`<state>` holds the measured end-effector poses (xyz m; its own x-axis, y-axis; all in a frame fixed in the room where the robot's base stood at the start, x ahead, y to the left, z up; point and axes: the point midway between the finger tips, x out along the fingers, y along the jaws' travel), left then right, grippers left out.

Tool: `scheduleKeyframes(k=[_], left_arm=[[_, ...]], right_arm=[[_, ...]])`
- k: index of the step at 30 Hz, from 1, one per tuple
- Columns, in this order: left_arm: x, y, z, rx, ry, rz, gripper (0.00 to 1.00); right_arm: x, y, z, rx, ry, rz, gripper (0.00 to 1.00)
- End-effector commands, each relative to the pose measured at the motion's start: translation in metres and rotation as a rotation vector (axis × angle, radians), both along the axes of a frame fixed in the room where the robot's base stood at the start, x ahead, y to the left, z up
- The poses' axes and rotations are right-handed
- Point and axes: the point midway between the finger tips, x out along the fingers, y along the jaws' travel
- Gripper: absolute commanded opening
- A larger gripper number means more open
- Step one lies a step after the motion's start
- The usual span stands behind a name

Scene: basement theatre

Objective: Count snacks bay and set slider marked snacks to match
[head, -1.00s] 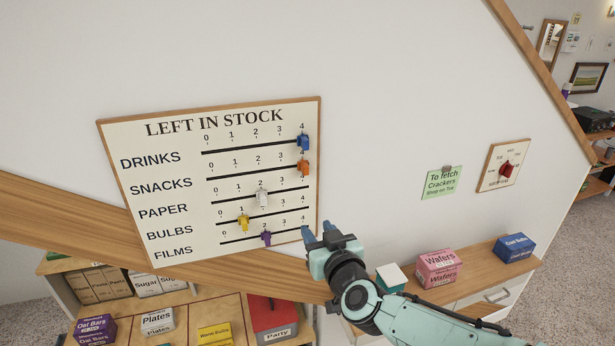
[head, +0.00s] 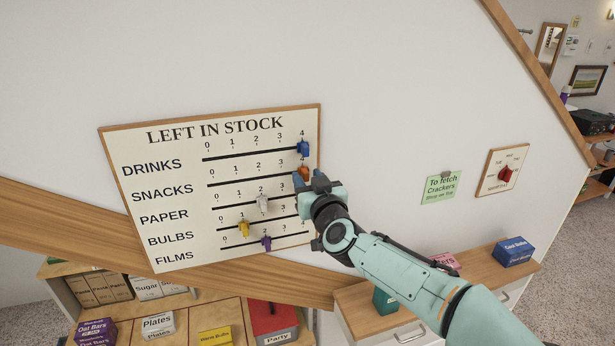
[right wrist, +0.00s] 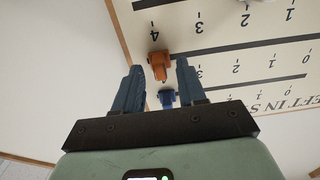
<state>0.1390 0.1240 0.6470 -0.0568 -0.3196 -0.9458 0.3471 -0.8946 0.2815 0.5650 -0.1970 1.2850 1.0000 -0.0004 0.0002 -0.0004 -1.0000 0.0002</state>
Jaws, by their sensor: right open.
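The LEFT IN STOCK board (head: 165,225) hangs on the wall. Its orange SNACKS slider (head: 302,173) is at the right end of its track, by 4. The blue DRINKS slider (head: 303,148) above it is also at 4. My right gripper (head: 311,181) is open at the board's right edge, just below the orange slider in the head view. In the right wrist view the orange slider (right wrist: 160,63) shows between the fingertips; I cannot tell whether it is touched. No snacks bay label is readable; Oat Bars boxes (head: 96,330) show at lower left. My left gripper is out of view.
The white PAPER slider (head: 262,204), yellow BULBS slider (head: 243,229) and purple FILMS slider (head: 266,243) sit lower on the board. A wooden rail (head: 60,215) runs beneath. A green note (head: 441,187) and a red-knob dial (head: 506,174) are on the wall at right.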

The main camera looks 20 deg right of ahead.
Motion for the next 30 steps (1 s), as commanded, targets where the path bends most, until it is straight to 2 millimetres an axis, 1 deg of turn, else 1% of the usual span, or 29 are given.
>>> scheduleKeyframes(k=[3, 12, 14, 15, 16, 30], left_arm=[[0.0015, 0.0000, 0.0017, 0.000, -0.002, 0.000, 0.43], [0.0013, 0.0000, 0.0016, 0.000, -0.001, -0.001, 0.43], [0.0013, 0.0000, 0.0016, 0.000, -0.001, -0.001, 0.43], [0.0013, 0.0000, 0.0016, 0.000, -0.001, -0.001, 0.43], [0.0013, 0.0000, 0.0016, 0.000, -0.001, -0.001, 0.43], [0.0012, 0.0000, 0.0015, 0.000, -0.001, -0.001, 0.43]], right_arm=[[0.0075, 0.0002, -0.0001, 0.000, 0.001, 0.001, 0.40], [0.0089, 0.0001, -0.0004, 0.000, 0.000, 0.001, 0.40], [0.0089, 0.0001, -0.0004, 0.000, 0.000, 0.001, 0.21], [0.0088, 0.0002, -0.0004, 0.000, 0.001, 0.001, 0.08], [0.0088, 0.0001, -0.0004, 0.000, 0.001, 0.001, 0.00], [0.0088, -0.0016, -0.0005, 0.000, 0.001, 0.001, 0.00]])
